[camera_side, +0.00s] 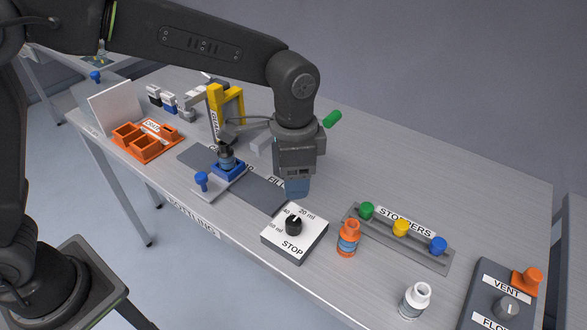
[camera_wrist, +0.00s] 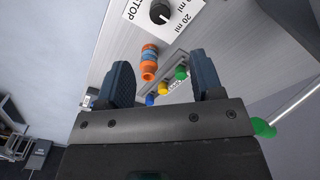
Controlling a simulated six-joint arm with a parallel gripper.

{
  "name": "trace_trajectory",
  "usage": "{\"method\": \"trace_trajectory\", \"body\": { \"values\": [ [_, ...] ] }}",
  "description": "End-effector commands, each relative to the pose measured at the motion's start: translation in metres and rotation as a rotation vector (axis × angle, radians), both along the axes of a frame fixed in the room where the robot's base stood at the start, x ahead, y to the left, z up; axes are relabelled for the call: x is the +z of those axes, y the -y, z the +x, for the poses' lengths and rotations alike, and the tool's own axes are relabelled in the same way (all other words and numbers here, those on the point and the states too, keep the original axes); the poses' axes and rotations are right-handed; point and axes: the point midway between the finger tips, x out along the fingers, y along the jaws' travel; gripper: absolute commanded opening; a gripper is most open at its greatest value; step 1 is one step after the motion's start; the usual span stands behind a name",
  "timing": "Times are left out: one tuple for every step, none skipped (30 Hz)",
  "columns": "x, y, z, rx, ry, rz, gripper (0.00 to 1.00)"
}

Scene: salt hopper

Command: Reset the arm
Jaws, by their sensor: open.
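My gripper (camera_side: 297,188) hangs above the middle of the table, to the upper right of the white dial box labelled STOP (camera_side: 294,234). In the wrist view its two dark blue fingers (camera_wrist: 162,84) are spread apart with nothing between them that they touch. An orange bottle with a blue label (camera_side: 348,238) stands on the table to the right of the dial box. It also shows in the wrist view (camera_wrist: 149,62), beyond the fingers.
A rack labelled STOPPERS (camera_side: 405,238) holds green, yellow and blue stoppers. A white bottle (camera_side: 414,300) stands near the front edge. A VENT panel (camera_side: 500,300) is at right. A dark bottle (camera_side: 226,158) sits in a blue holder (camera_side: 232,172). Orange trays (camera_side: 143,142) are at left. The back right table is clear.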

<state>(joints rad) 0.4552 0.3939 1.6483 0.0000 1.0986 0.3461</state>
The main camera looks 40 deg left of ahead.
Motion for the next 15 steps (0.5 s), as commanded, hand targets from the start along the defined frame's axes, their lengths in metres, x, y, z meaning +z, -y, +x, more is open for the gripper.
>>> {"method": "trace_trajectory", "body": {
  "values": [
    [0.0034,0.0001,0.0001,0.0,0.001,-0.001,0.6],
    [0.0045,0.0,0.0,0.0,0.0,0.0,0.6],
    [0.0055,0.0,0.0,0.0,0.0,0.0,0.6],
    [0.0059,-0.0001,-0.0001,0.0,0.0,0.0,0.6],
    [0.006,-0.0001,-0.0001,0.0,0.0,0.0,0.6],
    [0.0061,-0.0001,-0.0001,0.0,0.0,0.0,0.6],
    [0.006,-0.0001,-0.0001,0.0,0.0,0.0,0.6],
    [0.0059,-0.0001,-0.0001,0.0,0.0,0.0,0.6],
    [0.0059,-0.0001,-0.0001,0.0,0.0,0.0,0.6],
    [0.0058,-0.0001,-0.0001,0.0,0.0,0.0,0.6],
    [0.0058,-0.0001,-0.0001,0.0,0.0,0.0,0.6],
    [0.0061,-0.0004,-0.0001,0.001,0.0,0.0,0.6],
    [0.007,-0.0013,-0.0004,0.004,0.002,-0.001,0.6],
    [0.0086,-0.0031,-0.0009,0.009,0.005,-0.002,0.6],
    [0.0125,-0.0071,-0.0023,0.02,0.011,-0.006,0.6]
  ]
}}
